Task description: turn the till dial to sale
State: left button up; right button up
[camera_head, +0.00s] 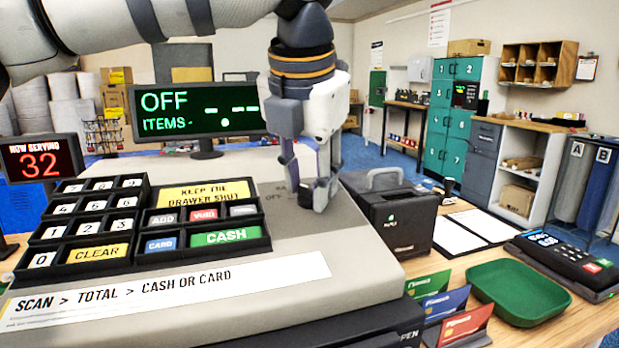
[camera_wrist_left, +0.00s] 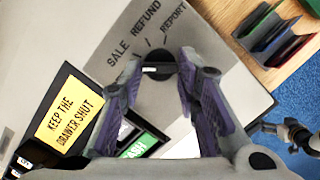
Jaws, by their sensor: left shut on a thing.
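The till (camera_head: 350,250) has a dark round dial (camera_wrist_left: 158,72) on its sloped grey top. SALE, REFUND and REPORT are printed around the dial in the left wrist view. A short white mark on the dial points left in that view, below the SALE print; the OFF print is hidden there. My left gripper (camera_head: 314,194) reaches down from above and is shut on the dial, with one finger on either side in the left wrist view (camera_wrist_left: 158,68). The green display (camera_head: 208,110) reads OFF.
The keypad (camera_head: 150,225) and a yellow KEEP THE DRAWER SHUT label lie left of the dial. A black box (camera_head: 395,215) stands close on the right. A green tray (camera_head: 518,290), card holders and a card terminal (camera_head: 568,262) occupy the wooden counter.

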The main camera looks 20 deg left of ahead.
pick_arm(q)
jog(key=shift+a+m+h, duration=0.1)
jog(key=shift+m+h, duration=0.3)
jog(key=shift+m, duration=1.7)
jog(key=shift+g, duration=0.3)
jog(key=o, duration=1.2)
jog(key=shift+c, duration=0.2)
jog(key=v, duration=1.2)
